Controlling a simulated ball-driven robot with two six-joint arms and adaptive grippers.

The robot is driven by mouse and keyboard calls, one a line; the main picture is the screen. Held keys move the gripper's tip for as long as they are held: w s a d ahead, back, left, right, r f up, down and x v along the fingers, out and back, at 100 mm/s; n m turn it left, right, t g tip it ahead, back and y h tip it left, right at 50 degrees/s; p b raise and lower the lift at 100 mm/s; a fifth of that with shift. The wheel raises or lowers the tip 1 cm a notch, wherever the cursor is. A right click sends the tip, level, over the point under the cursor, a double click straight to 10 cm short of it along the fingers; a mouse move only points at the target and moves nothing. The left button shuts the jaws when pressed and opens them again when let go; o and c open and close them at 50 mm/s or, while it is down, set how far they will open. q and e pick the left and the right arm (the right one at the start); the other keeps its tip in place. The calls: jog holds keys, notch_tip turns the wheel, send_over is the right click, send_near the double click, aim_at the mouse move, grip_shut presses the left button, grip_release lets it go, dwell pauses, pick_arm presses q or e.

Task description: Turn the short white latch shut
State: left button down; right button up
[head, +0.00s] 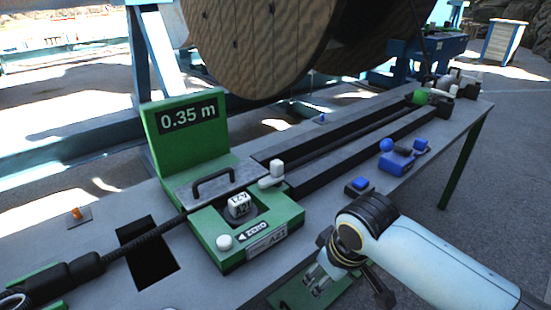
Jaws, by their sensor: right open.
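The short white latch (271,176) stands at the right end of a grey plate (185,190) with a black handle, on the green measuring block (262,240). I cannot tell its exact turn angle. My right gripper (317,280) is open, to the right of the block and nearer the front, apart from the latch. Its fingers point down and partly hide behind its own wrist. My left gripper is not in view.
A black cable (140,240) runs from lower left to the block. A white marked cube (239,205) sits in the block's recess, near a white knob (225,242). A green display (188,122) reads 0.35 m. Blue parts (360,185) lie right; a dark opening (148,255) lies left.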

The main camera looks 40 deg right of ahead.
jog(key=w+d+r, duration=0.3)
jog(key=w+r, duration=0.7)
jog(key=w, duration=0.3)
jog(key=t+y+p, duration=0.1)
send_near(277, 162)
jog(key=b+x, duration=0.1)
jog(key=x, duration=0.9)
jog(key=shift+w+f, duration=0.15)
grip_shut()
